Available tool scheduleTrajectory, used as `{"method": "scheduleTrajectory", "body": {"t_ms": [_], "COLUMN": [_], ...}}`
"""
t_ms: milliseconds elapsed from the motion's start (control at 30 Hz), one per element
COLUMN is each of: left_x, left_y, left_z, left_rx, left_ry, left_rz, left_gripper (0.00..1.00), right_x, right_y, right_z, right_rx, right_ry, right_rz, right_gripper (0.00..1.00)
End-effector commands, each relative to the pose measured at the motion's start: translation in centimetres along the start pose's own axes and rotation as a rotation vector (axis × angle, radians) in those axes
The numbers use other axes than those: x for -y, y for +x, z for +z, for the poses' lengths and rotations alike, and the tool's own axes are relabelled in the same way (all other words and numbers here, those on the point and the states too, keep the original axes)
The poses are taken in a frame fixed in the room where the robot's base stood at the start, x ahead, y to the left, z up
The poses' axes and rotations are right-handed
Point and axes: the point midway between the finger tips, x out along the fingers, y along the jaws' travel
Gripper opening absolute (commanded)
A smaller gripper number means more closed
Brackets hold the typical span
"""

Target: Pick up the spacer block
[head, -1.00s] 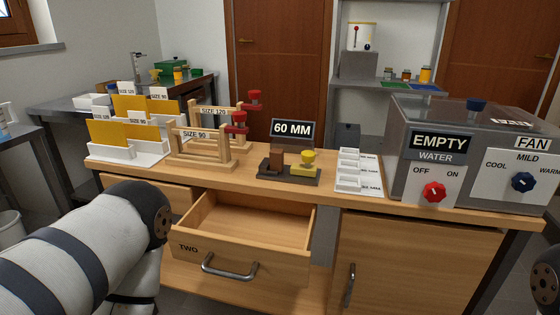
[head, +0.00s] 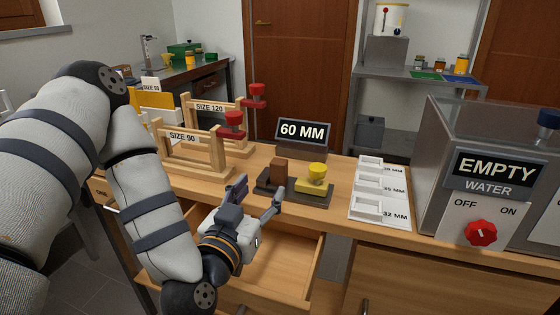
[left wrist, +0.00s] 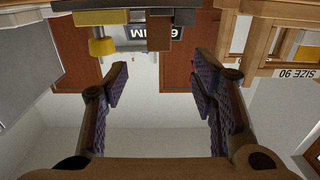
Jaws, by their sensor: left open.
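A brown upright block (head: 279,171), which looks like the spacer block, stands on a dark base (head: 292,197) on the wooden bench. Beside it on the same base is a yellow piece with a round knob (head: 315,180). My left gripper (head: 259,196) is open and empty, in front of the base and slightly left of the brown block. In the left wrist view, the picture is upside down. The brown block (left wrist: 159,30) shows at the top, beyond and between the open fingers (left wrist: 158,80), with the yellow piece (left wrist: 100,36) to its left. My right gripper is out of view.
An open drawer (head: 308,262) juts out below my left gripper. A 60 MM sign (head: 303,135) stands behind the base. Wooden frames (head: 192,158) with red knobs stand to the left, white labelled trays (head: 368,190) and a grey water tank (head: 440,140) to the right.

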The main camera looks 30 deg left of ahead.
Motion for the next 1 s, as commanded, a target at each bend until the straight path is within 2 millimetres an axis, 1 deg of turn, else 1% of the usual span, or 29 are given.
{"method": "scheduleTrajectory", "body": {"t_ms": [67,233,300,433,567,633,733,900,933,967,1000], "left_x": [0.1,0.1,0.1,0.1,0.2,0.1,0.1,0.1,0.1,0.1,0.1], "left_y": [1.0,4.9,6.0,7.6,10.2,11.3,12.0,12.1,12.1,12.0,12.0], "left_z": [-0.1,0.0,0.1,0.3,1.0,0.8,0.7,0.6,0.6,0.6,0.6], "left_rx": [-0.007,-0.005,-0.003,-0.002,0.001,0.0,0.0,-0.001,-0.002,-0.002,-0.002], "left_ry": [0.0,0.001,0.002,0.001,0.001,0.001,0.001,0.0,0.0,0.0,0.0], "left_rz": [-0.004,-0.005,-0.004,-0.004,-0.004,-0.004,-0.003,-0.002,-0.002,-0.002,-0.002], "left_gripper": [0.53,0.53,0.53,0.53,0.53,0.53,0.53,0.53,0.5,0.43,0.34], "right_x": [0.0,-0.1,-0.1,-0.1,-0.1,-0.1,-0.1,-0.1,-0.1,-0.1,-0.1], "right_y": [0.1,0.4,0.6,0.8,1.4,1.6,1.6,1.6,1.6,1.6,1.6], "right_z": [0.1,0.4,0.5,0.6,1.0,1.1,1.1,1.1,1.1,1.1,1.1], "right_rx": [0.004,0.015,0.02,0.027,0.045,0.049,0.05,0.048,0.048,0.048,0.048], "right_ry": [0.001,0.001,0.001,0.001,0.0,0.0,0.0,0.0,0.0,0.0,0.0], "right_rz": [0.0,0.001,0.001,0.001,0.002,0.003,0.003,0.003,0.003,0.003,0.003], "right_gripper": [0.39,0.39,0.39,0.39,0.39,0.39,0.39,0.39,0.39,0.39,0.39]}}
